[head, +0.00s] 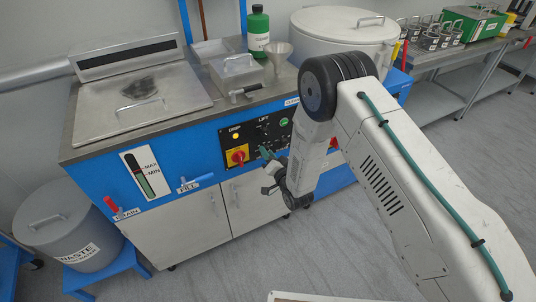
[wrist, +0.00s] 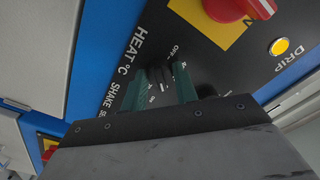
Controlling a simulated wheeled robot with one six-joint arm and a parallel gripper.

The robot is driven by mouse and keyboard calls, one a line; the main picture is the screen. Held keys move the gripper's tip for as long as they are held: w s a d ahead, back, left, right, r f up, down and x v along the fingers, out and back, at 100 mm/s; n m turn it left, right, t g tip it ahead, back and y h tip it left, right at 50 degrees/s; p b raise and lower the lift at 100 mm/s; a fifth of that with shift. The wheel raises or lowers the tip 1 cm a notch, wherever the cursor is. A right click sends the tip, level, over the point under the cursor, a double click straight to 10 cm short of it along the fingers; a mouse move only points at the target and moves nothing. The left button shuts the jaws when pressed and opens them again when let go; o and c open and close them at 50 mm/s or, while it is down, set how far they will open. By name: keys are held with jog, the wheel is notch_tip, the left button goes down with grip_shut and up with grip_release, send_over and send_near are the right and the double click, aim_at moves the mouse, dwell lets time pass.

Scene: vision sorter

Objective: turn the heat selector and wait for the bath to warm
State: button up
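The heat selector is a black knob (wrist: 160,76) on the black panel, beside the "HEAT °C" lettering and a scale that starts at "OFF". In the wrist view the two green fingers of my gripper (wrist: 160,85) stand one on each side of this knob. Whether they press on it is not clear against the dark panel. In the head view my gripper (head: 266,160) is at the front control panel (head: 262,137), and the knob is hidden there. The bath has a closed steel lid (head: 145,103) with a handle. A yellow lamp marked "DRIP" (wrist: 282,46) is lit.
A red switch on a yellow plate (head: 237,156) sits left of my gripper; it also shows in the wrist view (wrist: 232,7). A waste bin (head: 65,240) stands at lower left.

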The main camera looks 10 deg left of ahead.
jog(key=o, duration=0.4)
jog(key=shift+c, duration=0.2)
jog(key=v, duration=0.7)
jog(key=shift+s+d, duration=0.2)
jog(key=shift+s, duration=0.15)
